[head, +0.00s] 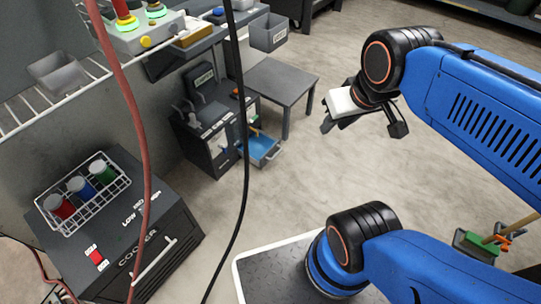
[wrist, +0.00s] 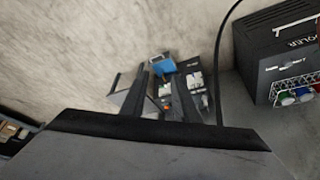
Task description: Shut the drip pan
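The drip pan (head: 262,150) is a blue-lined drawer pulled out of the lower front of a dark grey machine (head: 207,125) on the floor. In the wrist view the pan (wrist: 163,66) shows as a small blue patch near the middle, with the machine (wrist: 181,98) below it. My gripper (head: 363,127) is in the air to the right of the pan, well apart from it. Its two fingers are spread with nothing seen between them. What lies inside the pan is too small to tell.
A grey table (head: 282,80) stands just behind the pan. A black cooler (head: 125,235) with a wire rack (head: 82,193) of coloured cups is at the lower left. A black cable (head: 243,150) and a red hose (head: 139,130) hang in front. The floor (head: 300,175) between gripper and pan is clear.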

